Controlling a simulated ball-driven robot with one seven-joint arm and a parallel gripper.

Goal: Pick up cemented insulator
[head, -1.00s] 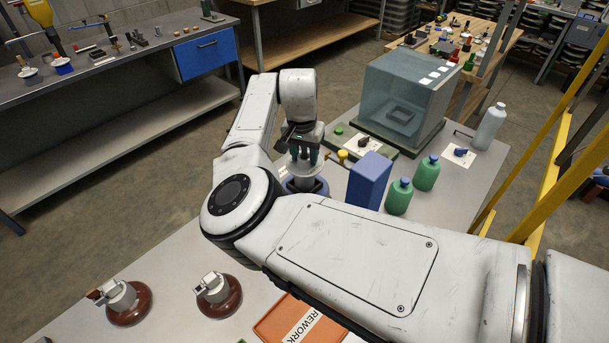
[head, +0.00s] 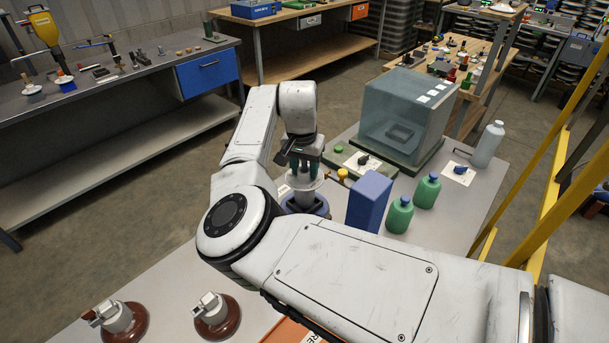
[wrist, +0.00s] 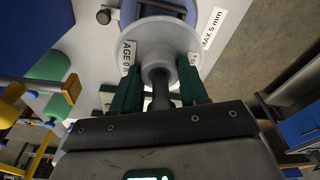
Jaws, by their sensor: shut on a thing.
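The insulator (head: 299,188) is a pale grey-white disc with a narrower cap, standing upright at the blue ring-like base (head: 317,208) on the grey bench. My gripper (head: 303,172) points down from above, with its green fingers shut on the insulator's cap. In the wrist view, the fingers of my gripper (wrist: 160,88) sit on both sides of the cap, and the insulator's pale disc (wrist: 184,35) spreads beyond them. Whether its underside touches the blue base cannot be told.
A blue block (head: 369,202) and green bottles (head: 399,215) stand close right of the gripper. A clear tank (head: 405,115) is behind them. Two brown insulators (head: 122,320) (head: 217,316) stand at the front left. An orange tray (head: 287,332) is partly hidden under my arm.

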